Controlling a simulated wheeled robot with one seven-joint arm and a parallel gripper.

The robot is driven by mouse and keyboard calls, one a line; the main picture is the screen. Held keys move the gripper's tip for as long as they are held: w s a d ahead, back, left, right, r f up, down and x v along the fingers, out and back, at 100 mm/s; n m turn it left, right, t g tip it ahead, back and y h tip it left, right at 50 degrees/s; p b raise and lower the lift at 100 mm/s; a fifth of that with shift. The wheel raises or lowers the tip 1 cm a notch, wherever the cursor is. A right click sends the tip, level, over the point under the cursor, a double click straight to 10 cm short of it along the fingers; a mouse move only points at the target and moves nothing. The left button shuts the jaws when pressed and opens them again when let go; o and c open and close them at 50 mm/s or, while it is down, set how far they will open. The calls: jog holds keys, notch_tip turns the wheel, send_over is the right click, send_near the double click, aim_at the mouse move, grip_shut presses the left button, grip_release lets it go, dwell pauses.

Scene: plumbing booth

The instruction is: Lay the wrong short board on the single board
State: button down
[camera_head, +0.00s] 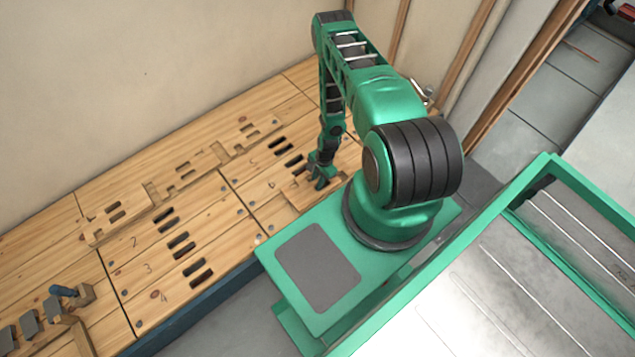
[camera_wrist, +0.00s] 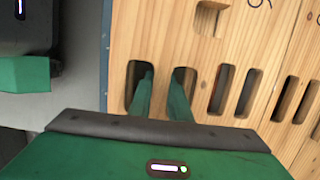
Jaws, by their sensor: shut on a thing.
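My gripper (camera_head: 318,182) is low over the right end of the wooden bench. In the wrist view my gripper (camera_wrist: 162,78) has its two green fingers down in two neighbouring slots, shut on the wood between them. That wood belongs to a short pale board (camera_wrist: 160,30), which also shows in the head view (camera_head: 296,194), partly hidden by my gripper. I cannot tell whether it is lifted off the bench. Another short board (camera_head: 101,222) with two dark slots lies at the left. I cannot tell which board is the single board.
The bench (camera_head: 205,215) has several pairs of dark slots with handwritten numbers beside them. More slotted pieces (camera_head: 183,170) lie along the back. A clamp-like piece with a blue handle (camera_head: 63,291) and grey plates (camera_head: 29,325) stand at the front left. A wall rises behind the bench.

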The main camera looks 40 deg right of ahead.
jog(key=shift+s+f, duration=0.1)
jog(key=shift+f, duration=0.2)
jog(key=shift+f, duration=0.55)
jog(key=shift+d+x, duration=0.2)
jog(key=shift+x, duration=0.9)
jog(key=shift+d, duration=0.1)
jog(key=c, duration=1.6)
grip_release()
jog(key=shift+o, duration=0.2)
jog(key=shift+r, duration=0.1)
jog(key=v, duration=1)
jog(key=shift+r, duration=0.25)
